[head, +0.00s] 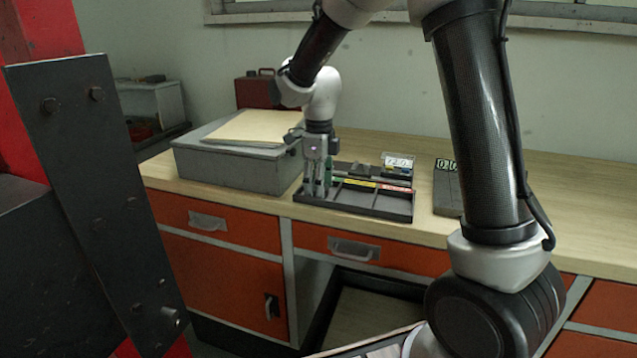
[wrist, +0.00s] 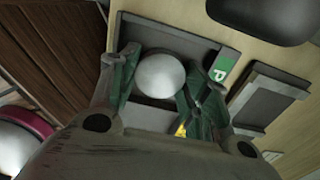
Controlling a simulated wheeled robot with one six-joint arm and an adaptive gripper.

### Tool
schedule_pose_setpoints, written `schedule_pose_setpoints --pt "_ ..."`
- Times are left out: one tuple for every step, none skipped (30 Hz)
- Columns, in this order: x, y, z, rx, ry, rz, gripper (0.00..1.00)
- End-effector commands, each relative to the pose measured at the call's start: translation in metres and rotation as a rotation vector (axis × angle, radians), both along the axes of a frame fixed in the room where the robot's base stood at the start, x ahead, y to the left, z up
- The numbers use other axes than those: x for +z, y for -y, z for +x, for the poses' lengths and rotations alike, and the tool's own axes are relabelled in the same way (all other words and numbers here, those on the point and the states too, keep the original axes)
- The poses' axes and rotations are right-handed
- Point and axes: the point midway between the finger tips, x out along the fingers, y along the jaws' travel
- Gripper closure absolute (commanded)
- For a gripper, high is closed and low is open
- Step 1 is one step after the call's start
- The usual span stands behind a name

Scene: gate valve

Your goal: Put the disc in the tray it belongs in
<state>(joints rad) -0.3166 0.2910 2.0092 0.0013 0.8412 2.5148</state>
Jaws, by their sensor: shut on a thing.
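A round, pale grey disc (wrist: 160,75) sits between the green-lined fingers in the wrist view. My gripper (wrist: 158,88) is shut on it. In the head view my gripper (head: 318,192) points down over the left end of a dark divided tray (head: 372,211) on the bench. The disc cannot be made out there. The tray carries a green label, a yellow label (head: 360,183) and a red label (head: 397,188). In the wrist view the green label (wrist: 222,68) is just right of the disc, and the yellow one (wrist: 181,130) is partly hidden by a finger. I cannot tell whether the disc touches the tray.
A grey box (head: 235,162) with a tan board on top stands left of the tray. A small display (head: 398,160) stands behind the tray, and a dark device with a readout (head: 446,183) is to its right. The wooden bench top (head: 580,205) is clear at the far right.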

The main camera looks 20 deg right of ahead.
Motion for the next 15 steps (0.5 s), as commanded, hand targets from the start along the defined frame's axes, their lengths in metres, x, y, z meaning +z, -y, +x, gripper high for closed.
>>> schedule_pose_setpoints --pt "-0.0015 0.0 0.0 0.0 0.0 0.0 0.94" --pt "-0.0017 0.0 -0.0001 0.0 -0.001 -0.001 0.49" --pt "-0.0015 0.0 -0.0001 0.0 0.0 0.0 0.44" --pt "-0.0015 0.0 -0.0001 0.0 0.0 0.0 0.44" --pt "-0.0014 0.0 -0.0001 0.0 0.0 0.0 0.44" --pt "-0.0014 0.0 -0.0001 0.0 -0.001 -0.001 0.44" --pt "-0.0014 0.0 -0.0001 0.0 -0.001 -0.001 0.44" --pt "-0.0014 0.0 -0.0001 0.0 -0.001 -0.001 0.44" --pt "-0.0014 0.0 -0.0001 0.0 -0.001 -0.001 0.44" --pt "-0.0014 0.0 -0.0001 0.0 -0.001 -0.001 0.44" --pt "-0.0013 0.0 -0.0001 0.0 -0.001 -0.001 0.44" --pt "-0.0008 0.0 -0.0001 0.0 0.0 0.0 0.44" --pt "0.0003 0.0 0.0 0.0 0.0 0.0 0.44" --pt "0.002 -0.0001 0.0001 0.0 0.0 0.0 0.44" --pt "0.0054 0.0 0.0001 0.0 0.0 0.0 0.44"
